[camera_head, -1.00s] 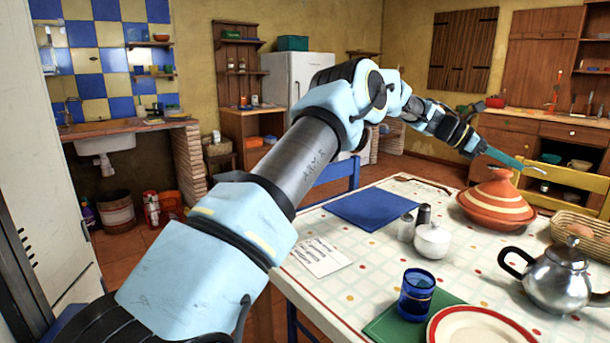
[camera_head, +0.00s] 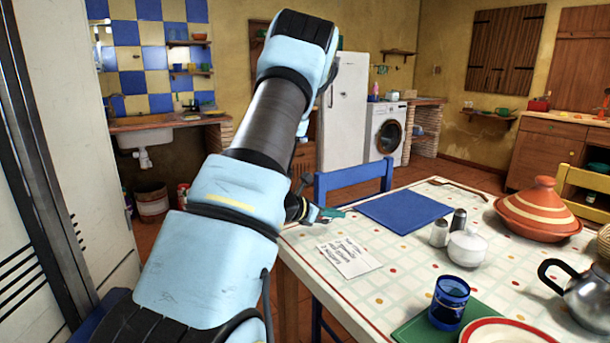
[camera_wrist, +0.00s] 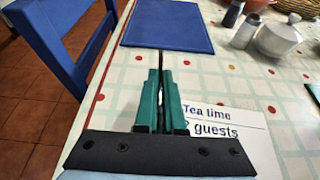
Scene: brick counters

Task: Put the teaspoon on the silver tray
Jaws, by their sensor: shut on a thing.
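My gripper (camera_head: 328,212) is over the near left edge of the table, beside the blue placemat. In the wrist view its two green fingers (camera_wrist: 161,85) are shut on a thin dark strip, the teaspoon (camera_wrist: 161,60), seen almost edge-on. It points toward the blue placemat. The spoon's bowl cannot be made out. No silver tray can be seen in either view.
The table (camera_head: 400,300) holds a blue placemat (camera_head: 404,212), a note card (camera_head: 348,258), a white sugar bowl (camera_head: 467,248), shakers, a tagine (camera_head: 539,212), a blue glass (camera_head: 449,303) and a metal teapot (camera_head: 592,295). A blue chair (camera_head: 352,180) stands close at the table's edge.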

